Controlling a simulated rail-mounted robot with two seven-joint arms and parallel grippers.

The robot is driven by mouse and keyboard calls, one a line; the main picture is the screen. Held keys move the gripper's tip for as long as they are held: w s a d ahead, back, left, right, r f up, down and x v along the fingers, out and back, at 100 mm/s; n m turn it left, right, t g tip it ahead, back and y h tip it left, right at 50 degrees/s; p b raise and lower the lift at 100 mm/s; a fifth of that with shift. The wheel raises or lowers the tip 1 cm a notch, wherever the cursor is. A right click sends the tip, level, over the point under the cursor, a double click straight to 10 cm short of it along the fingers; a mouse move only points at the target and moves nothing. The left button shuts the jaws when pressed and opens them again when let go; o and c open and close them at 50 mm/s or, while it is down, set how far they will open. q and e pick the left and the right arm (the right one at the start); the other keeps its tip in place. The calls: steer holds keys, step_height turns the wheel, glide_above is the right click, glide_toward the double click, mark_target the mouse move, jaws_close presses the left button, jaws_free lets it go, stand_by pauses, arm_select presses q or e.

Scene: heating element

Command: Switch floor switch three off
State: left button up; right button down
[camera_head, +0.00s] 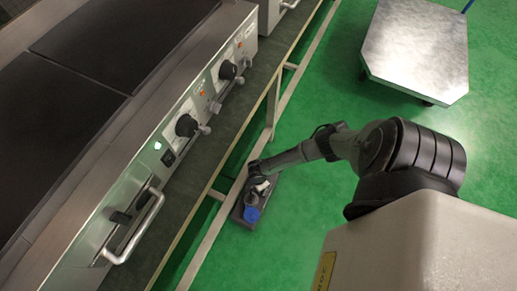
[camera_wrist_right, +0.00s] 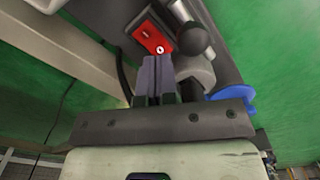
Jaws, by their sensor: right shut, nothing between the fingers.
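A grey floor switch box (camera_head: 237,214) with a blue round part (camera_head: 251,215) sits on the green floor beside the bench frame. In the right wrist view the box carries a red rocker switch (camera_wrist_right: 147,37) with a white round mark at its near end. My right gripper (camera_wrist_right: 158,60) is shut and empty, its fingertips at the marked end of the red rocker. I cannot tell whether they touch it. In the head view my right arm reaches down to the box and covers part of it. My left gripper is out of view.
A black ball knob (camera_wrist_right: 194,40) and the blue disc (camera_wrist_right: 236,97) are close right of my fingers. A pale frame rail (camera_head: 213,222) runs beside the box. The heating unit (camera_head: 150,130) fills the left. A metal platform cart (camera_head: 418,45) stands at upper right; green floor is free between.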

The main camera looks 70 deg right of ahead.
steer(key=shift+f, duration=0.35)
steer(key=shift+f+b, duration=0.5)
steer(key=shift+b, duration=0.1)
steer(key=shift+f, duration=0.3)
stand_by(0.4)
steer(key=shift+r, duration=0.2)
step_height(320, 180, up, 5)
steer(key=p, duration=0.5)
steer(key=shift+r, duration=0.15)
steer(key=shift+r+p, duration=0.7)
steer(key=shift+p, duration=0.3)
